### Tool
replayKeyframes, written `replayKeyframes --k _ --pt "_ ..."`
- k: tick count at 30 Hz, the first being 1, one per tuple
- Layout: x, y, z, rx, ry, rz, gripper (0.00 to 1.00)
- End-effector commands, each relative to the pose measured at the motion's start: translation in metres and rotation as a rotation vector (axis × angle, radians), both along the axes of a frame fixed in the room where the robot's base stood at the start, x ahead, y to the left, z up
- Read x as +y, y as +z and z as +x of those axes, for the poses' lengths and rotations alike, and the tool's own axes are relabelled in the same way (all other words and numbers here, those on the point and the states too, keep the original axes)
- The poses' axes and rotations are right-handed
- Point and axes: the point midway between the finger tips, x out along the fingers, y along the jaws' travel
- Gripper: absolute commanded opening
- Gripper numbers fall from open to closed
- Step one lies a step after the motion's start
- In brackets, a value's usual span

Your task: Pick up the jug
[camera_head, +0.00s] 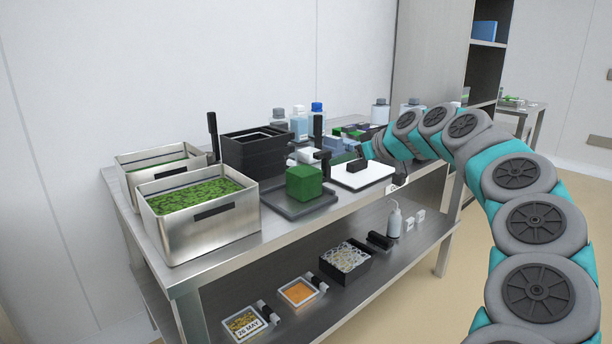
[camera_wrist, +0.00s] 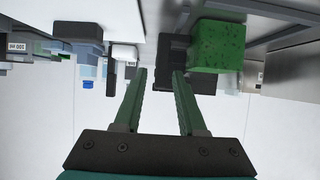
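I cannot make out for sure which thing is the jug. Several bottles stand at the back of the worktop in the head view, one with a blue cap (camera_head: 317,122) and one with a grey cap (camera_head: 279,127). A small white vessel (camera_head: 307,155) with dark parts beside it stands nearer; whether it is the jug is unclear. My gripper (camera_wrist: 159,72) is open, with nothing between its two green fingers in the upside-down wrist view. In the head view my arm reaches over the worktop's right part, and the fingers are hard to make out there.
A green block (camera_head: 304,183) sits on a dark plate, left of a white board (camera_head: 361,174). Black stacked trays (camera_head: 254,155) and steel bins (camera_head: 203,233) of green pieces stand further left. The lower shelf (camera_head: 257,313) holds small trays and a squeeze bottle (camera_head: 394,222).

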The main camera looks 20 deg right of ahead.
Motion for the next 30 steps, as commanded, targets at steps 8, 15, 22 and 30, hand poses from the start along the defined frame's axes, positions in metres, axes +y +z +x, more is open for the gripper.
replayKeyframes --k 8,15,22,30 --pt "0.01 -0.012 0.019 0.005 0.004 0.0 0.4" --pt "0.022 -0.027 0.047 0.003 0.003 -0.002 0.4" --pt "0.024 -0.032 0.054 0.001 0.001 -0.001 0.4" --pt "0.024 -0.032 0.054 0.002 0.002 -0.001 0.19"
